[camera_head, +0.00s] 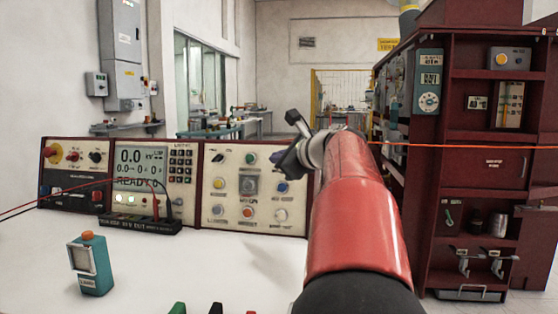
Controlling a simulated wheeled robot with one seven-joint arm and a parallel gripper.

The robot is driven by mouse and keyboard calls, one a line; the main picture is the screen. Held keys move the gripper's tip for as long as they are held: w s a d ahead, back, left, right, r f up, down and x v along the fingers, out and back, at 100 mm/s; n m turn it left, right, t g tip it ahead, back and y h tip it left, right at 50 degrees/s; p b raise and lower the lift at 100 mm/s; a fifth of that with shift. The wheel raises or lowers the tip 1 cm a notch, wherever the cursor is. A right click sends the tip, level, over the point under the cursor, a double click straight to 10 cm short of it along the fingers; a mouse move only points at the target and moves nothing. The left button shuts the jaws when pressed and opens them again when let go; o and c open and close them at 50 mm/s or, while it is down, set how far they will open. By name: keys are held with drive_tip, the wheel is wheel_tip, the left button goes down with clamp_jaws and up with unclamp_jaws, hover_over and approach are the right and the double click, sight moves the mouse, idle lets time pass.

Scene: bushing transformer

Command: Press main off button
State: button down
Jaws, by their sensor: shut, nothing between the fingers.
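A long control console (202,190) with dark red edges stands at the back of the white table. The button labels are too small to tell which is main off. My gripper (285,160) is shut and empty, in front of the right panel's upper right corner. My red arm hides what lies behind it.
A teal box with an orange top (90,264) stands at the table's left front. Red and black leads run to a black terminal strip (139,223) before the console. A dark red rack (472,170) stands at right. The white table's middle (180,270) is clear.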

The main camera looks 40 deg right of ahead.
drive_tip(key=w+d+f+p, duration=0.2)
drive_tip(key=w+d, duration=0.3)
drive_tip(key=d, duration=0.1)
drive_tip(key=shift+w+d, duration=0.25)
idle(0.3)
drive_tip(key=shift+w+p, duration=0.1)
drive_tip(key=shift+p, duration=0.25)
idle(1.6)
drive_tip(key=shift+w+d+f, duration=0.15)
drive_tip(key=shift+w+d, duration=0.05)
drive_tip(key=shift+d, duration=0.1)
drive_tip(key=shift+w+d+f+p, duration=0.1)
drive_tip(key=shift+w+d+p, duration=0.25)
drive_tip(key=shift+p, duration=0.1)
idle(0.6)
drive_tip(key=shift+s+a, duration=0.1)
drive_tip(key=shift+s, duration=0.05)
drive_tip(key=shift+s+a, duration=0.5)
drive_tip(key=shift+a, duration=0.05)
drive_tip(key=shift+a+r+b, duration=0.1)
drive_tip(key=shift+r+b, duration=0.1)
drive_tip(key=shift+b, duration=0.1)
